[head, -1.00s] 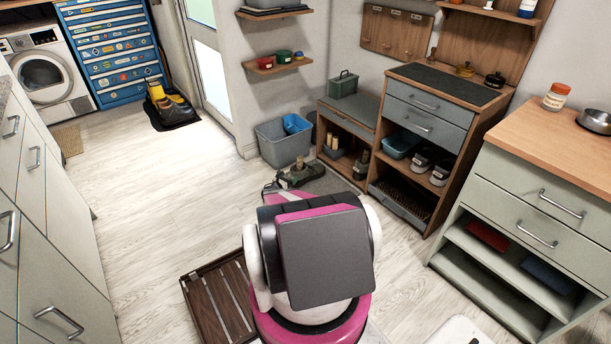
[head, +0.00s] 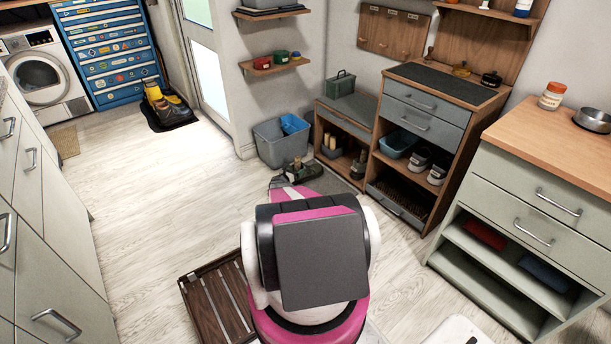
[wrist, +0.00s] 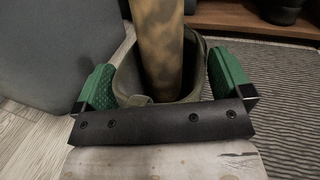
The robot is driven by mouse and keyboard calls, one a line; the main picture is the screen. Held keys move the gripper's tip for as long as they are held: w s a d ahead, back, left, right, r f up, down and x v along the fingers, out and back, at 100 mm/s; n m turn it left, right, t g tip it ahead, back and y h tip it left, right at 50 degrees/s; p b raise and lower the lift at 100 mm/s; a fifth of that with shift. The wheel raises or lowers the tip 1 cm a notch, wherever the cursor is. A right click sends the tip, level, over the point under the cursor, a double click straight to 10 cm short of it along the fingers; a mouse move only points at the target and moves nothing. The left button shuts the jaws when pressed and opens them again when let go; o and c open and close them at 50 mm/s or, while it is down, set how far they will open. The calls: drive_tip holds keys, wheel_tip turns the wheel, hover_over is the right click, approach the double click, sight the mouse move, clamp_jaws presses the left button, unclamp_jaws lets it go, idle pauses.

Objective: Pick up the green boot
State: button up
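The green boot (wrist: 129,78) shows in the wrist view as an olive collar, with a tan mottled upright piece (wrist: 161,50) in its opening. My gripper (wrist: 164,80) has its two green finger pads wide apart, one on each side of the collar. The pads are very close to the collar; I cannot tell whether they touch it. The lower boot is hidden behind the dark gripper bar. In the head view my gripper (head: 301,172) is low near the floor, beyond my arm, and the boot there is too small and covered to make out clearly.
A grey bin (head: 281,148) with a blue item stands just behind my gripper. A wooden shoe bench (head: 342,121) and a drawer cabinet (head: 427,124) stand to the right. A ribbed grey mat (wrist: 285,110) lies beside the boot. Open floor lies to the left.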

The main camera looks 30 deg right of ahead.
drive_tip(key=c, duration=1)
drive_tip(key=shift+c, duration=0.8)
drive_tip(key=shift+r, duration=0.1)
drive_tip(key=shift+r, duration=0.1)
